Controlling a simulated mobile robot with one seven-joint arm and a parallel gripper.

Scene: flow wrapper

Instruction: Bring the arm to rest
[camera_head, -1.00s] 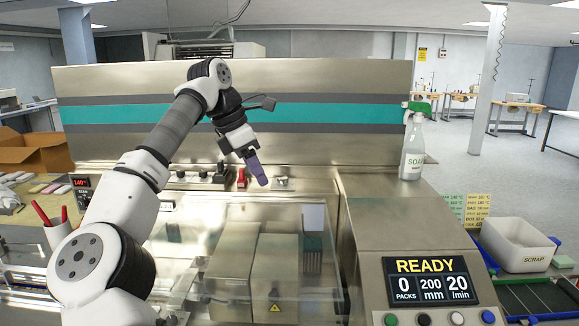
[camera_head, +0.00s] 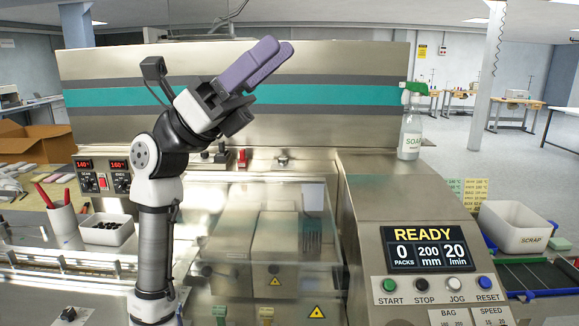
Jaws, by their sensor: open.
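My gripper (camera_head: 262,62) is raised in front of the upper steel panel of the flow wrapper, its two purple fingers pointing up and to the right. A narrow gap shows between the fingers, and nothing is held there. My arm stands upright at the left of the machine, bent at its dark joint, with the gripper above the clear guard. The flow wrapper (camera_head: 235,128) fills the middle of the view. Its display (camera_head: 428,250) reads READY, 0 packs, 200 mm, 20/min.
A soap spray bottle (camera_head: 410,130) stands on the machine's right housing. A white scrap bin (camera_head: 515,228) is at the right. At the left are a cardboard box (camera_head: 35,142), a cup of red pens (camera_head: 61,217) and a white tray (camera_head: 106,236) of dark parts. Open air surrounds the gripper.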

